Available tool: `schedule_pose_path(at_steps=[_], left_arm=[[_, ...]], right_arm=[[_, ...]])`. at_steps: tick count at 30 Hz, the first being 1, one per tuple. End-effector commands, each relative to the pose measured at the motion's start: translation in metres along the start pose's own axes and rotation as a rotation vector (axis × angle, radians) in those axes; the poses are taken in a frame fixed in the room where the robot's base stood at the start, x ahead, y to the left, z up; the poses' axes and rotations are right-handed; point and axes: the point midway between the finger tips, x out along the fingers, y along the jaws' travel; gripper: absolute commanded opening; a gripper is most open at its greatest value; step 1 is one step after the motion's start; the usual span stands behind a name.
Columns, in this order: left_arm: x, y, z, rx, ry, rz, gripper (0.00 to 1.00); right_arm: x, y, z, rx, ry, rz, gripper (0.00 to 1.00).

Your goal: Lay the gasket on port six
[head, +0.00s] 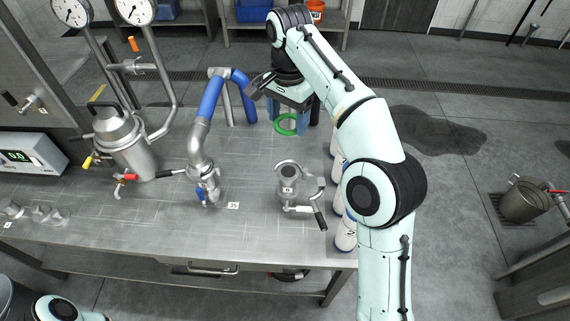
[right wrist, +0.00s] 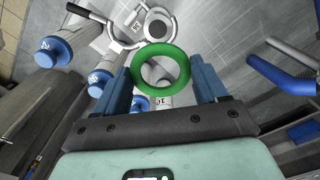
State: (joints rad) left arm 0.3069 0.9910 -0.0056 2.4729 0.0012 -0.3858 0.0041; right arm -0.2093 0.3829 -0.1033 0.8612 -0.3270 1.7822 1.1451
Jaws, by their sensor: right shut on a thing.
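The green ring gasket (head: 278,124) is held between the blue fingers of my right gripper (head: 288,118), above the far part of the steel bench. In the right wrist view the gasket (right wrist: 138,72) spans the gap between both fingers (right wrist: 160,76). A short steel port with an open round top (head: 289,172) stands nearer on the bench, with a hinged clamp and black handle beside it. It also shows beyond the gasket in the right wrist view (right wrist: 160,25). Its small label is too blurred to read. My left gripper is out of view.
A steel pipe with a blue hose (head: 212,97) and valve stands left of the port. A jacketed vessel (head: 122,140) with gauges is further left. White bottles with blue bases (head: 346,238) line the right bench edge, partly behind my arm. The front middle of the bench (head: 150,225) is clear.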

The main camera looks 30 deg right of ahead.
Motion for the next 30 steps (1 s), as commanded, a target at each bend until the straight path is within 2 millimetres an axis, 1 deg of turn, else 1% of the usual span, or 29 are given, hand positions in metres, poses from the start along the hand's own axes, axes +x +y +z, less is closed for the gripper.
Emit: schedule_pose_path(at_steps=[1, 3, 9, 12, 15, 20, 23, 27, 30], left_arm=[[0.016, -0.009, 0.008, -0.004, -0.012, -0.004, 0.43], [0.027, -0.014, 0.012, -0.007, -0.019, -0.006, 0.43], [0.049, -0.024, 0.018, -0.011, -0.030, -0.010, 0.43], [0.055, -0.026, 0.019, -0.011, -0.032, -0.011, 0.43], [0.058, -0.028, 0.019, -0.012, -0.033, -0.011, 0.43], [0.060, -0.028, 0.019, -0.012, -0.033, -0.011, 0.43], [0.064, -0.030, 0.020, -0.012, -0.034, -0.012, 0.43], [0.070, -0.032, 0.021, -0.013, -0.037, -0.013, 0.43], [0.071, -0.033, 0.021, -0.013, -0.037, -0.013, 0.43]], right_arm=[[0.025, 0.003, 0.001, -0.001, -0.004, 0.011, 0.43], [0.045, 0.003, 0.001, -0.002, -0.004, 0.010, 0.43], [0.096, 0.003, 0.001, -0.002, -0.003, 0.007, 0.43], [0.115, 0.002, 0.001, -0.002, -0.002, 0.006, 0.43], [0.126, 0.002, 0.000, -0.003, -0.001, 0.004, 0.43], [0.135, 0.001, 0.000, -0.003, 0.000, 0.002, 0.43], [0.146, 0.002, 0.001, -0.004, -0.001, 0.004, 0.43], [0.169, 0.002, 0.001, -0.004, -0.002, 0.005, 0.43], [0.174, 0.002, 0.000, -0.004, -0.001, 0.002, 0.43]])
